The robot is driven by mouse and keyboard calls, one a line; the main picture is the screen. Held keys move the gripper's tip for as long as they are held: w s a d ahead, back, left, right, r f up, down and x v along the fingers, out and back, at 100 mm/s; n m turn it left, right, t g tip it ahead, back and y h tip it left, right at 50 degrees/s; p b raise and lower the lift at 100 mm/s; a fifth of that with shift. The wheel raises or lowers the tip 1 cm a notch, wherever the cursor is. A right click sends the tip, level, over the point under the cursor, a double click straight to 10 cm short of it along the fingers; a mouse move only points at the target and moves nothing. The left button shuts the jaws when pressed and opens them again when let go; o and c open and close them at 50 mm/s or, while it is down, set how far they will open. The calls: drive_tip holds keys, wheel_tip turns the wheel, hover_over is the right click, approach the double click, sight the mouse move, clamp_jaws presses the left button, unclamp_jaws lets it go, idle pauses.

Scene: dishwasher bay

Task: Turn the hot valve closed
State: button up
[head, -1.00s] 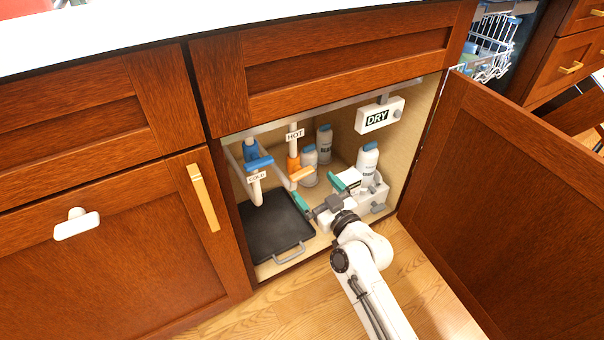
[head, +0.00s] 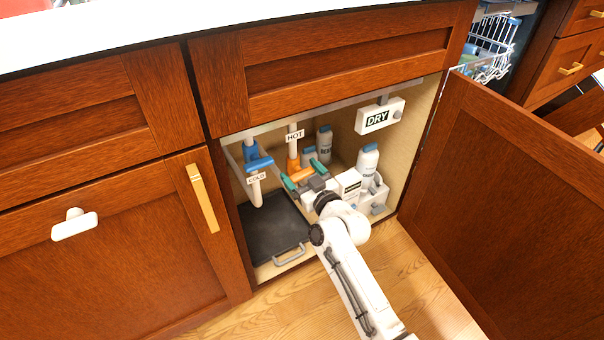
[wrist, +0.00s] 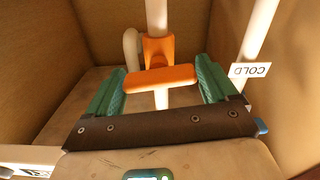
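The hot valve is orange, on a white pipe under the HOT label (head: 295,135). Its handle (head: 302,174) shows inside the open cabinet in the head view. In the wrist view the orange handle (wrist: 161,77) lies crosswise between the two green fingers of my gripper (wrist: 163,88). The valve body (wrist: 157,50) is behind the handle. The blue cold valve (head: 257,160) is to the left in the head view.
A dark tray (head: 270,232) lies on the cabinet floor at left. White bottles (head: 367,160) and a white pump-like unit (head: 350,186) stand at right. A DRY box (head: 380,116) hangs above. The cabinet door (head: 510,190) stands open to the right.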

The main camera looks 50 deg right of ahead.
drive_tip(key=c, duration=0.6)
drive_tip(key=shift+m, duration=0.9)
drive_tip(key=o, duration=0.9)
drive_tip(key=v, duration=1.1)
drive_tip(key=shift+p, duration=0.45)
drive_tip(key=shift+w, duration=0.1)
